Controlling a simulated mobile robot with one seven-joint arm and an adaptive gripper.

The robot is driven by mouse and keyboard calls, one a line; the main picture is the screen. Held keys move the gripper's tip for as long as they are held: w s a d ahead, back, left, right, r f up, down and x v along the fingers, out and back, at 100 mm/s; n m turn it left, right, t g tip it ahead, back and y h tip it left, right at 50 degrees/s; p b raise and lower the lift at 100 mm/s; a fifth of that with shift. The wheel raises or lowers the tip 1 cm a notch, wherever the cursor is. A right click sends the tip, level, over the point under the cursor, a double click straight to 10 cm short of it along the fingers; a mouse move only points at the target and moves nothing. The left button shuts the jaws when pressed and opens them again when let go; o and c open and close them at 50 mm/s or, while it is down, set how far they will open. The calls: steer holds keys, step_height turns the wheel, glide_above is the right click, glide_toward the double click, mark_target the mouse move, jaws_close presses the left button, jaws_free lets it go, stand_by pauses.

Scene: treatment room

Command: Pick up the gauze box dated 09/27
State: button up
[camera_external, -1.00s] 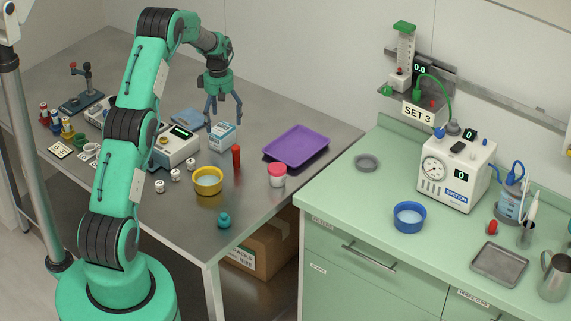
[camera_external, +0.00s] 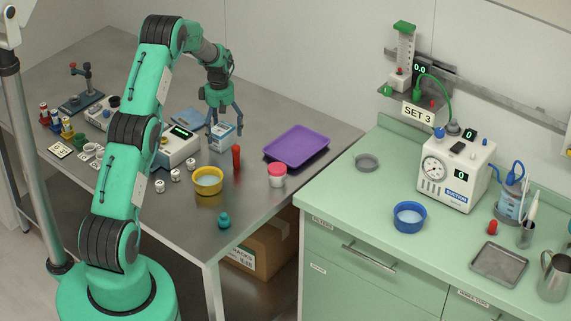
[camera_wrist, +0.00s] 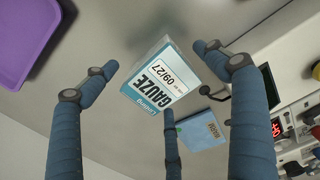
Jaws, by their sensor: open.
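The gauze box (camera_wrist: 160,75) is white and blue, and its label reads GAUZE and 09/27 in the wrist view. It stands on the steel table and also shows in the external view (camera_external: 222,135), partly covered by my fingers. My gripper (camera_external: 225,130) is open and points down just above and around the box. In the wrist view its blue fingers (camera_wrist: 155,90) are spread on either side of the box, with one finger in front of it. I cannot tell whether any finger touches the box.
A blue flat packet (camera_wrist: 202,132) lies close beside the box. A white device with a display (camera_external: 178,148) stands to its left. A purple tray (camera_external: 297,146), a red tube (camera_external: 237,158) and a yellow bowl (camera_external: 208,181) are on the same table. The table behind the tray is clear.

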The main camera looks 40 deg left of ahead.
steer(key=shift+f, duration=0.65)
steer(key=c, duration=1.8)
